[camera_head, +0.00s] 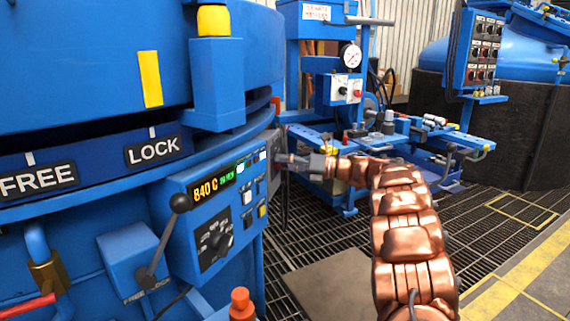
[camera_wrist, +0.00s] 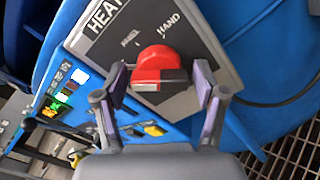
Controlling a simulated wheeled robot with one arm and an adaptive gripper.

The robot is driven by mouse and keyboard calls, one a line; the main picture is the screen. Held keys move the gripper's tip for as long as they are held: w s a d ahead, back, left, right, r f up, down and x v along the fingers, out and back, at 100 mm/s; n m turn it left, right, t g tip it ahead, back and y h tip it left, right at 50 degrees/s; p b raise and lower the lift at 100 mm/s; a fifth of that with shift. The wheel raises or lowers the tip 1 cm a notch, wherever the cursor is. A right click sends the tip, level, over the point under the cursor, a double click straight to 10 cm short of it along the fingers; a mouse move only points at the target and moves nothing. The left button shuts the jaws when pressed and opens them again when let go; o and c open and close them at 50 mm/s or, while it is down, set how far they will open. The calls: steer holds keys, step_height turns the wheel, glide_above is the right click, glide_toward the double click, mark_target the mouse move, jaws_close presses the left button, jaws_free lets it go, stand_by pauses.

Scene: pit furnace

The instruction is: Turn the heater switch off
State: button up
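The heater switch is a round red knob (camera_wrist: 157,60) on a dark plate (camera_wrist: 195,45) in the wrist view. Another mark near the knob is too blurred to read. My gripper (camera_wrist: 161,84) is open, with one finger on each side of the knob. I cannot tell whether the fingers touch it. In the head view my gripper (camera_head: 292,162) is at the right side of the blue control box; the knob is hidden there.
The control box front has a display (camera_head: 213,185) reading 840 C and a black rotary dial (camera_head: 214,240). A lever with a black ball (camera_head: 181,203) stands at its left. A blue workbench (camera_head: 400,140) stands behind my arm. Grated floor lies open to the right.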

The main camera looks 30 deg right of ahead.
steer(key=shift+o, duration=0.3)
steer(key=v, duration=1.2)
stand_by(0.3)
